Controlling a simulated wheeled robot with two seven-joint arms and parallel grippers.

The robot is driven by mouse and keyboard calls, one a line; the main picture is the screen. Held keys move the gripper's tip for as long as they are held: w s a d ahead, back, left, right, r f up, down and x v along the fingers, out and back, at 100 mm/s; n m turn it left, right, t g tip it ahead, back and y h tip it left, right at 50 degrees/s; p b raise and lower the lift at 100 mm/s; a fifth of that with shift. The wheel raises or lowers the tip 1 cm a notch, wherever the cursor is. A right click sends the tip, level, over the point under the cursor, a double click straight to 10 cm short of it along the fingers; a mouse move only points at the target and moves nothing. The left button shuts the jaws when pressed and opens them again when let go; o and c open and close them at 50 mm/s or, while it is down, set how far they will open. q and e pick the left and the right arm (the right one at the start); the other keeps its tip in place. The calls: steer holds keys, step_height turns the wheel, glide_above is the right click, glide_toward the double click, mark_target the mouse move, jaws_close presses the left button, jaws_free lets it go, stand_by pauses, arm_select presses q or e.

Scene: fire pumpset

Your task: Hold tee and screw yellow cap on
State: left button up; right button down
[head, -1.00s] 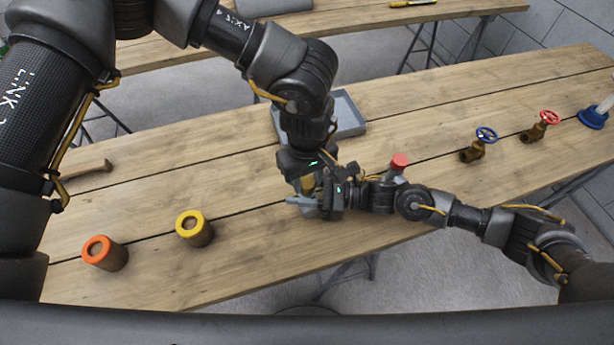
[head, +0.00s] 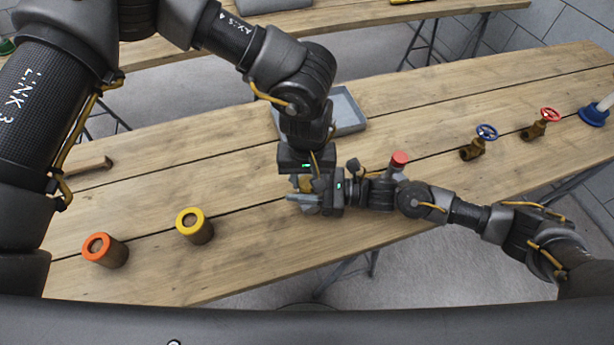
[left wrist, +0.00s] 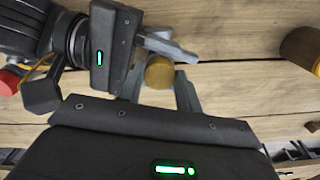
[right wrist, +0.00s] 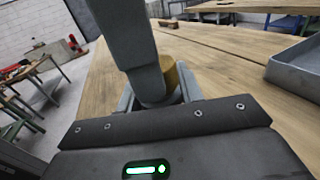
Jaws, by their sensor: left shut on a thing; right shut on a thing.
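A brass-yellow round piece (left wrist: 160,72) sits between my two grippers above the table's near part; I cannot tell whether it is the tee, the cap or both together. My left gripper (head: 304,188) comes down from above and is shut on it. My right gripper (head: 305,202) comes in from the right and is also shut at this piece, its fingers crossing close to the left ones. In the right wrist view the piece (right wrist: 174,80) is partly hidden behind a grey left finger. A brass cylinder with a yellow ring top (head: 194,226) stands upright on the table, apart from both grippers.
An orange-ringed cylinder (head: 105,250) stands at the left. A red-topped piece (head: 399,160) stands behind my right arm. A grey tray (head: 347,110) lies behind my left gripper. Valves with blue (head: 486,132) and red (head: 549,114) wheels lie at the right. The table front is clear.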

arm_select(q)
steer(key=shift+m, duration=0.8)
steer(key=o, duration=1)
steer(key=shift+c, duration=0.2)
steer(key=shift+r, duration=2.3)
steer(key=shift+c, duration=0.5)
